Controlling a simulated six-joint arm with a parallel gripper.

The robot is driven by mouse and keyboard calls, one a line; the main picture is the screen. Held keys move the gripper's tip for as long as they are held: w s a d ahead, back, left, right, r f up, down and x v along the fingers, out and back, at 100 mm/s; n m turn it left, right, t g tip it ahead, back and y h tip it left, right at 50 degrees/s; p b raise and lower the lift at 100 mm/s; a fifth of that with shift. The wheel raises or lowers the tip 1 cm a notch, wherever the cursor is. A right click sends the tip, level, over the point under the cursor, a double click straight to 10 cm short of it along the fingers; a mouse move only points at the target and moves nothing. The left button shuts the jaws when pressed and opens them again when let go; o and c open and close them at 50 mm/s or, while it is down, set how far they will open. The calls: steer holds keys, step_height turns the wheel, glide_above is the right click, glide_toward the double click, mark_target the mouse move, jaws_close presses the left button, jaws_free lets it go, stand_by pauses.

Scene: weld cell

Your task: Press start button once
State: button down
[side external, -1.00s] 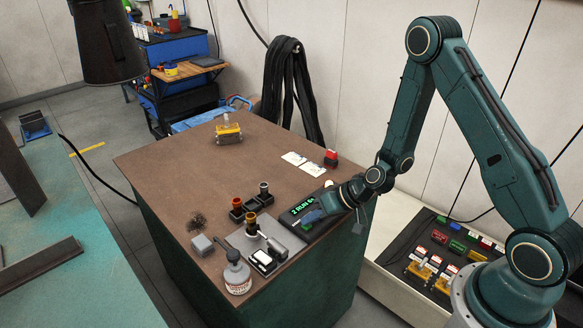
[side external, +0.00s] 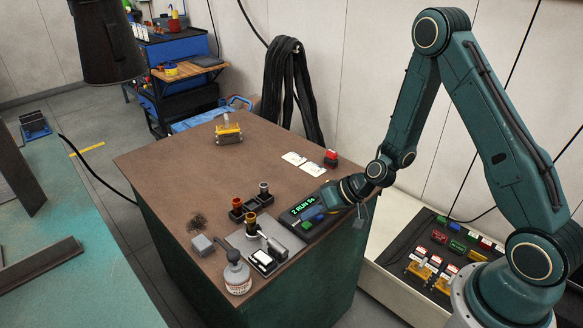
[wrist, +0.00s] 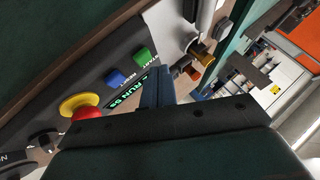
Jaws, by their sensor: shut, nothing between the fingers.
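The control box (side external: 296,222) sits near the right edge of the brown bench, its lit green display (side external: 304,206) showing RUN text and a seconds count. The green start button (side external: 307,225) and blue reset button (side external: 319,217) are uncovered in the side view. In the wrist view I see the green start button (wrist: 142,55), the blue reset button (wrist: 115,78) and the display (wrist: 124,95). My gripper (side external: 328,197) is shut and empty, above the box's right side; its fingers (wrist: 157,82) appear beside the green button, apart from it.
A red knob over a yellow ring (wrist: 80,104) sits on the panel in the wrist view. The bench's far left area (side external: 180,165) is clear.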

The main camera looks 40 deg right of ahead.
mark_target(311, 225)
steer(key=shift+r, duration=0.1)
stand_by(0.3)
steer(key=shift+r, duration=2.45)
steer(key=s+r+n+g+h, duration=0.1)
steer(key=s+r+n, duration=0.1)
steer(key=s+r, duration=0.35)
steer(key=s+r+n+g+h, duration=0.1)
steer(key=s+r, duration=0.2)
steer(key=r, duration=0.6)
steer(key=s+d+r+h, duration=0.1)
steer(key=s+r, duration=0.3)
steer(key=s, duration=0.4)
steer(key=s+d+r+m+h, duration=0.1)
steer(key=s+r+h, duration=0.1)
steer(key=s+r, duration=0.3)
steer(key=s, duration=0.3)
steer(key=shift+s+d, duration=0.2)
steer(key=shift+s, duration=0.15)
